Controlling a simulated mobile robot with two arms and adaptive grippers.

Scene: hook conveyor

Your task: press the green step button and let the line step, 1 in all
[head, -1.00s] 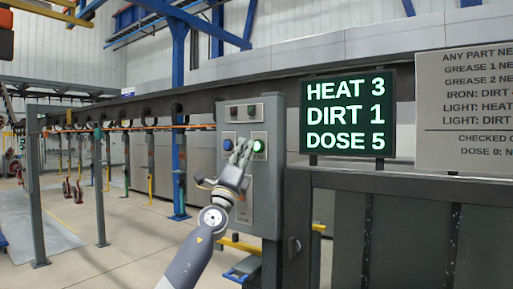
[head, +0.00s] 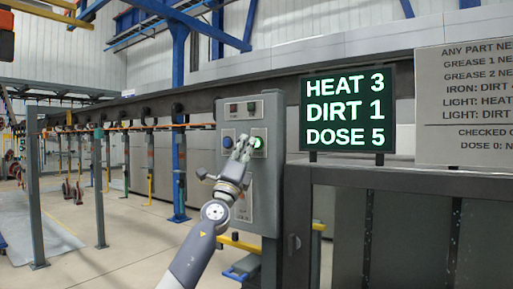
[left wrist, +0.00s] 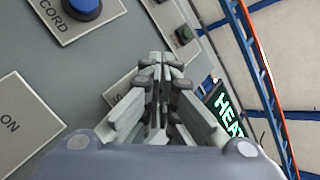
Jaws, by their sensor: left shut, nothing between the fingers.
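The green step button (head: 258,143) glows on the grey control panel (head: 266,190). My left gripper (head: 243,143) is shut and empty, with its fingertips in front of the panel between the blue button (head: 228,142) and the green one. In the left wrist view the shut fingers (left wrist: 160,62) point at the panel face and hide the green step button, with only part of a label showing beside them. I cannot tell whether the fingertips touch the button. My right gripper is not in view.
A display (head: 345,111) right of the panel reads HEAT 3, DIRT 1, DOSE 5. A notice board (head: 465,105) stands at the far right. The overhead rail (head: 100,112) with several hooks runs left. Grey posts and a blue post stand there above open floor.

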